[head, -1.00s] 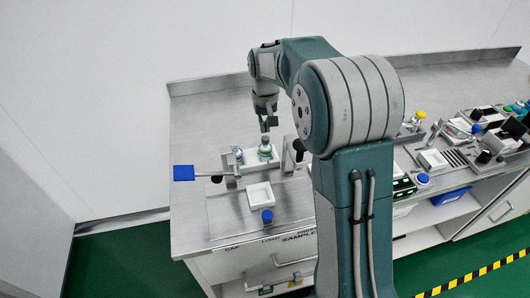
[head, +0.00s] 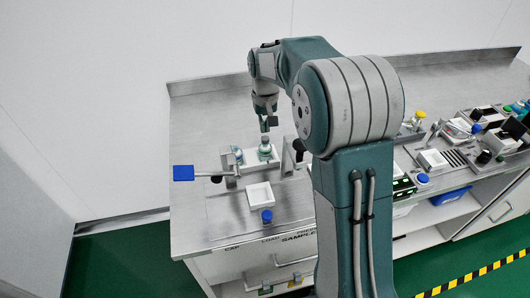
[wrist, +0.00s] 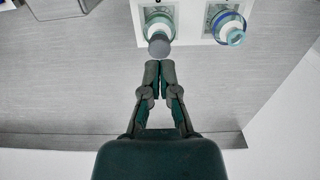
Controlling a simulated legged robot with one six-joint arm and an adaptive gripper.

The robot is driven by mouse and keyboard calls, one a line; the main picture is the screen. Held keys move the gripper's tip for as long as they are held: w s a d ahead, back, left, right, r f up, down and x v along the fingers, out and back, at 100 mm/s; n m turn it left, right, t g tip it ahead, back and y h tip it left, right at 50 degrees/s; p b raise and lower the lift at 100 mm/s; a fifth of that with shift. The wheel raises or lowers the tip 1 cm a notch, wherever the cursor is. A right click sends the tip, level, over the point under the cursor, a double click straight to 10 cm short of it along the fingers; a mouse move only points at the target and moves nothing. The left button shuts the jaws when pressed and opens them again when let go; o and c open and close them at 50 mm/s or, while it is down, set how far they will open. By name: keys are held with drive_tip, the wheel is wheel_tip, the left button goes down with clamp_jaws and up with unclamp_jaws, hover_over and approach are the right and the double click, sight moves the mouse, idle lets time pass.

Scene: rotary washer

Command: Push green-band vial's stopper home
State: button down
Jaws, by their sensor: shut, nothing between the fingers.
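Two vials stand in a white holder (head: 250,159) on the steel bench. The right vial (head: 264,152) carries a grey stopper, which in the wrist view (wrist: 159,46) stands proud of the vial's neck. The other vial (head: 237,155) shows at the right in the wrist view (wrist: 228,26), with a pale top. My gripper (head: 265,129) is shut and empty, just above the stoppered vial. In the wrist view, its joined fingertips (wrist: 160,64) lie just beside the stopper; contact cannot be told.
A blue paddle on a lever (head: 184,173) sticks out left of the holder. A grey upright bracket (head: 287,157) stands close to the right. The bench behind and left is clear.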

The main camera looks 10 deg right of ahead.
drive_tip(key=shift+f, duration=1.35)
idle(1.5)
drive_tip(key=shift+r, duration=3.5)
